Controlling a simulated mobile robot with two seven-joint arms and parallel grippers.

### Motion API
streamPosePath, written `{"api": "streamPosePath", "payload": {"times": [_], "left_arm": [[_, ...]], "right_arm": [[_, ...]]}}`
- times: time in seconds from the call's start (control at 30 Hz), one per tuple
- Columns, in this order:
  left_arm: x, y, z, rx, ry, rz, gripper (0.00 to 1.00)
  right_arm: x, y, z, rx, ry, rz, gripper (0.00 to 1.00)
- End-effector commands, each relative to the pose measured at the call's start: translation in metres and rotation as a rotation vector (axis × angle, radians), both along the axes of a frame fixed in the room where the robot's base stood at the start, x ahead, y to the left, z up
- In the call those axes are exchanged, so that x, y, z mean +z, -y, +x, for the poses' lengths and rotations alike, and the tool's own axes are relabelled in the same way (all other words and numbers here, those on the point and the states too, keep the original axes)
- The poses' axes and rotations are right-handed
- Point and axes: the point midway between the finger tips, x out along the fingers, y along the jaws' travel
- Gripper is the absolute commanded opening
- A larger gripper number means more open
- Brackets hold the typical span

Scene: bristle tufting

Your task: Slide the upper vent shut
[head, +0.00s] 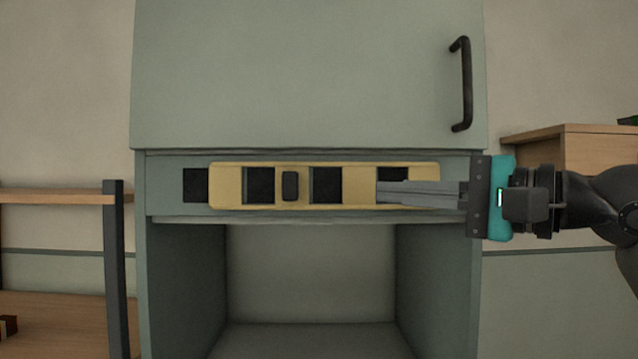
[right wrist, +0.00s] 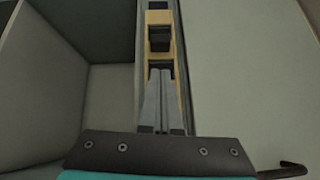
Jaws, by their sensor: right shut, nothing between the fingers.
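The upper vent is a yellow slotted slider plate (head: 228,186) on a grey-green strip of the cabinet, with a small dark knob (head: 290,186) left of its middle. Dark openings show through its slots, and one dark opening (head: 196,186) lies uncovered beyond its left end. The plate also shows in the right wrist view (right wrist: 160,57). My right gripper (head: 378,192) is shut and empty, pointing left in front of the plate's right part and hiding some of it. Its fingertips are right of the knob, apart from it. Whether they touch the plate, I cannot tell. My left gripper is not in view.
A cabinet door (head: 300,75) with a black handle (head: 462,84) is above the vent. An open, empty compartment (head: 310,275) is below. A wooden shelf (head: 50,196) with a dark post stands at the left, and a wooden unit (head: 570,140) at the right.

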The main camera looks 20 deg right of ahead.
Motion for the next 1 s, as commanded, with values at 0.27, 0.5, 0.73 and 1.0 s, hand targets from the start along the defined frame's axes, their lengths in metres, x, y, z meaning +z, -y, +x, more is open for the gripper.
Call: {"api": "streamPosePath", "payload": {"times": [0.27, 0.5, 0.73, 1.0], "left_arm": [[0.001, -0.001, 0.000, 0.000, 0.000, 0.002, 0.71], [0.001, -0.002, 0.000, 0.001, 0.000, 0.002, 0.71], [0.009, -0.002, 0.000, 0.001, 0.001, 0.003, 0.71], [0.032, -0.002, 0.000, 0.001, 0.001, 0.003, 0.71]], "right_arm": [[0.009, 0.019, -0.003, -0.100, 0.036, -0.117, 0.00], [0.008, 0.019, -0.003, -0.098, 0.035, -0.114, 0.00], [0.010, 0.013, 0.008, -0.095, 0.032, -0.110, 0.00], [0.012, -0.011, 0.049, -0.092, 0.033, -0.106, 0.00]]}}
